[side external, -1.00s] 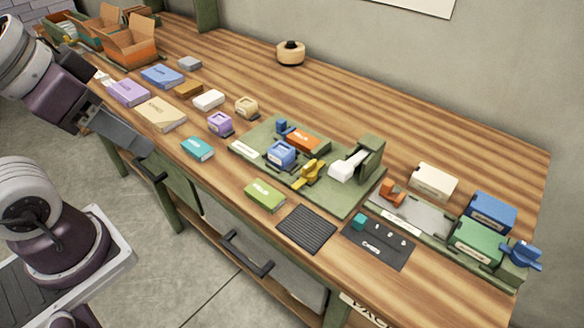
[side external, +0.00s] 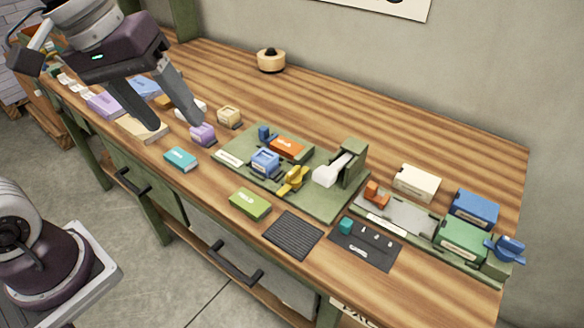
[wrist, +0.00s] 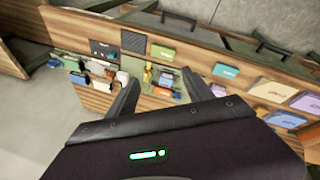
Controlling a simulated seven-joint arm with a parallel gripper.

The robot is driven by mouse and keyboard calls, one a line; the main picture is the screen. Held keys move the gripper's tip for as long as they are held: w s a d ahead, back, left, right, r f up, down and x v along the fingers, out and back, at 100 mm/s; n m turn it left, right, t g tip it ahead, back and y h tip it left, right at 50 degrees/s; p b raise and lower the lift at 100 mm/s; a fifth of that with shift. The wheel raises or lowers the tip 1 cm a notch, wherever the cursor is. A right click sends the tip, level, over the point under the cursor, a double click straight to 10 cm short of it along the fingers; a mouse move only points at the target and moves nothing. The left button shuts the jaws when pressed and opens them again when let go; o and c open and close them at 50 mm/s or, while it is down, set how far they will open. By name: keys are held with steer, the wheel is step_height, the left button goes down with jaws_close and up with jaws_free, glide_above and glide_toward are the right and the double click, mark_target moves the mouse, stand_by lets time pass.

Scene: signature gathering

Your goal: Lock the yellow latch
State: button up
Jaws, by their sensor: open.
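In the wrist view the yellow latch (wrist: 148,74) shows small, between my two fingers. My gripper (side external: 178,125) is open and empty, above the left part of the bench near the purple block (side external: 203,134). It is well to the left of the latch and apart from it. Its fingers (wrist: 168,85) are spread wide in the wrist view.
An orange block (side external: 286,147) lies on the board behind the blue one. A teal box (side external: 181,159) and a lime-green box (side external: 250,204) lie in front. A second fixture with an orange latch (side external: 376,195) stands to the right.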

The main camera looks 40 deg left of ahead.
steer(key=w+d+f+n+g+h, duration=0.1)
steer(key=w+f+n, duration=0.15)
steer(key=w, duration=0.45)
steer(key=n+g+h, duration=0.2)
steer(key=n+g, duration=0.1)
steer(key=n, duration=0.7)
glide_toward(294, 170)
steer(key=f, duration=0.1)
steer(key=x, duration=0.7)
steer(key=shift+s+d+f, duration=0.1)
steer(key=shift+d+f, duration=0.15)
jaws_close()
